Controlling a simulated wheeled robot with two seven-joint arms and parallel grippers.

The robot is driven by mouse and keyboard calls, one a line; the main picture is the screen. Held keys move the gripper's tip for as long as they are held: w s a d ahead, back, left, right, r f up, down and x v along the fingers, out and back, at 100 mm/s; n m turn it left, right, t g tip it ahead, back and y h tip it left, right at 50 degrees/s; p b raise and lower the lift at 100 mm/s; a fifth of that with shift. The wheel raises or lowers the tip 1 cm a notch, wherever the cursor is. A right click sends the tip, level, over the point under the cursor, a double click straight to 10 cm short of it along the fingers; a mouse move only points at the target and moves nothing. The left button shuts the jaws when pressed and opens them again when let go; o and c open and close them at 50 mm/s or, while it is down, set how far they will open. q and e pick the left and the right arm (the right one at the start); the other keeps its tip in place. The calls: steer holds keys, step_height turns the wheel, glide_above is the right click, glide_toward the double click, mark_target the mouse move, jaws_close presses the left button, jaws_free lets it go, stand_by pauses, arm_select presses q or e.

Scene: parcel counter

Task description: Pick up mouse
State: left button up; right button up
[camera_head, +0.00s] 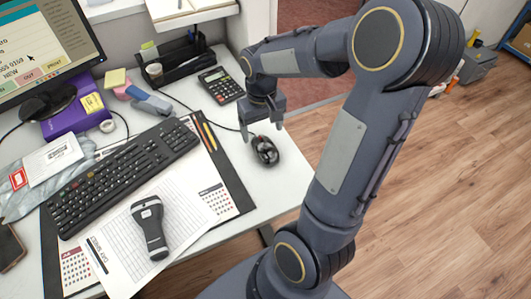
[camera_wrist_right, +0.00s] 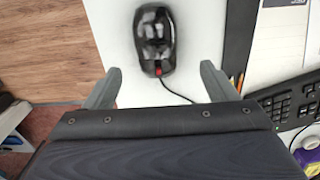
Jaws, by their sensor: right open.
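A black computer mouse (camera_head: 265,150) lies on the white counter near its right edge, with its cable running back to the left. My right gripper (camera_head: 262,130) hangs just above and behind the mouse, pointing down, with its fingers apart. In the right wrist view the mouse (camera_wrist_right: 155,40) shows beyond and between the two open fingertips (camera_wrist_right: 157,88), with a red spot at its cable end. Nothing is between the fingers. My left gripper is not in view.
A black keyboard (camera_head: 125,178), a barcode scanner (camera_head: 150,228) on papers, and a desk mat lie left of the mouse. A calculator (camera_head: 221,85) and a black organizer (camera_head: 175,60) stand behind. The counter around the mouse is clear; its edge is close on the right.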

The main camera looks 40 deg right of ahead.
mark_target(265, 144)
steer(key=f, duration=0.4)
steer(key=f+b, duration=0.1)
steer(key=f, duration=0.2)
steer(key=shift+s+d, duration=0.15)
steer(key=shift+s, duration=0.2)
steer(key=shift+c, duration=0.2)
steer(key=c, duration=1)
